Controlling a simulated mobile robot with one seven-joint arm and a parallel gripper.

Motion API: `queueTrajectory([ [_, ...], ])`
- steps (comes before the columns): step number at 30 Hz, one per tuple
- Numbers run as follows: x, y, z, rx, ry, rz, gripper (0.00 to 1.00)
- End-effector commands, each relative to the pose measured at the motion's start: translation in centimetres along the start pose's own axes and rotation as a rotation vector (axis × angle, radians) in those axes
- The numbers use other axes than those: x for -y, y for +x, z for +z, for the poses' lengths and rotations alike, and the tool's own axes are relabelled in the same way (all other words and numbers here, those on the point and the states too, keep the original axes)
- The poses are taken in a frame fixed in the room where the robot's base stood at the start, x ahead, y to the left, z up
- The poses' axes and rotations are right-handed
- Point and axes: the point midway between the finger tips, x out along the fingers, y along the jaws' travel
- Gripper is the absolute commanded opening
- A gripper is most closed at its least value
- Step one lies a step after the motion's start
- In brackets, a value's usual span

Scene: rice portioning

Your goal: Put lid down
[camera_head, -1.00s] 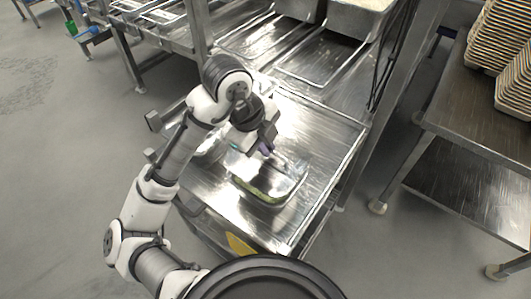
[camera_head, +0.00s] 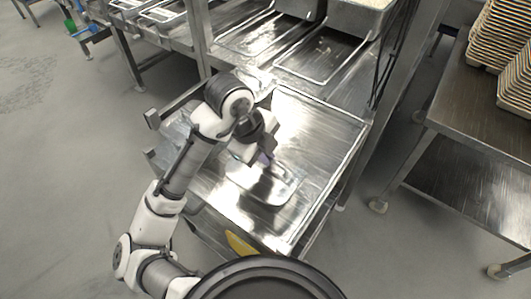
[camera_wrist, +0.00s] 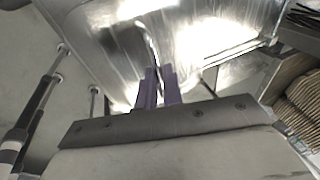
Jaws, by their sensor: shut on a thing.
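The lid (camera_head: 274,191) is a shiny metal plate with rounded corners, low over or on the steel table (camera_head: 320,140); I cannot tell if it touches. My gripper (camera_head: 264,158) is at its far edge from above, with the purple fingers shut on what looks like its handle. In the wrist view the fingers (camera_wrist: 160,78) point at a thin curved metal piece on the shiny surface. Glare hides where the lid ends and the table begins there.
A steel rack with deep pans (camera_head: 358,17) stands behind the table. A side table (camera_head: 480,110) at the right holds stacked trays (camera_head: 508,45). A yellow object (camera_head: 240,243) shows below the front edge. The table's right side is clear.

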Motion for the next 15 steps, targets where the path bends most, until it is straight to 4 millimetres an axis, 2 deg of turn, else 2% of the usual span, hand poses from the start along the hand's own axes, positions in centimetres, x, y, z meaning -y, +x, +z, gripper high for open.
queueTrajectory([
  [2,0.01,0.00,0.01,0.000,0.000,-0.001,0.00],
  [3,0.00,0.00,0.00,0.000,0.000,0.000,0.10],
  [8,0.00,0.00,0.01,0.000,0.000,0.000,0.30],
  [15,0.01,-0.02,0.01,0.000,0.000,0.000,0.30],
])
